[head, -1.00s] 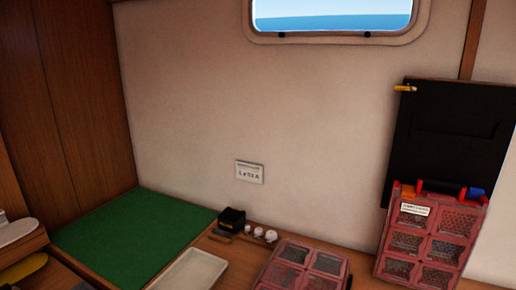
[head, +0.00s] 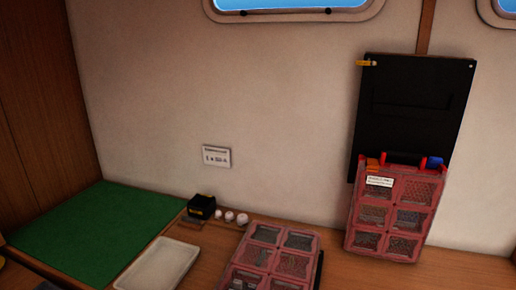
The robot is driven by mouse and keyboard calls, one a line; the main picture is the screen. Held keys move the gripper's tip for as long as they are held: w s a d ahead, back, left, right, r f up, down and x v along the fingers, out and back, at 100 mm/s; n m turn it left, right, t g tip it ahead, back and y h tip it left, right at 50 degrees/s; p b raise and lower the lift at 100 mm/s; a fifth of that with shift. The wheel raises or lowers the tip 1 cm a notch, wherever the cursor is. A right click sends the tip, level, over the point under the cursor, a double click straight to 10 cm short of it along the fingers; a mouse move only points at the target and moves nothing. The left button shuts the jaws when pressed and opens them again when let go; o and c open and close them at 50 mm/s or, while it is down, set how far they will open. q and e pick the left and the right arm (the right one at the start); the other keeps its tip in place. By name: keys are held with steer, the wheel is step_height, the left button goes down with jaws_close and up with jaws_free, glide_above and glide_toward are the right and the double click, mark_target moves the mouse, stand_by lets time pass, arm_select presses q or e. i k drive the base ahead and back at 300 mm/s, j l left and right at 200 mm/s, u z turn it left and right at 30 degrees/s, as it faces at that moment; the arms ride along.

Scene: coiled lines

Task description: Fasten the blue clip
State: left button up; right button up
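The blue clip (head: 434,162) sits at the top right corner of a red-framed case (head: 392,213) with several mesh-covered compartments. An orange clip (head: 372,162) is at the case's top left, and a dark handle with red ends (head: 402,157) lies between the two. The case stands upright, leaning back at the wall over the lower part of a black panel (head: 415,105). The clip is too small to tell whether it is fastened. Neither of my grippers is in view.
A second red compartment case (head: 274,262) lies on the wooden counter (head: 458,265). Left of it are a pale tray (head: 160,265), a small black box (head: 201,206), small white round pieces (head: 229,217) and a green mat (head: 85,232). The counter right of the upright case is clear.

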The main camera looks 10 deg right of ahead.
mark_target(432, 162)
steer(key=z, duration=1.35)
steer(key=i+l+z, duration=0.2)
steer(key=l, duration=0.15)
steer(key=l+z, duration=0.15)
steer(key=l, duration=0.25)
steer(key=i, duration=0.05)
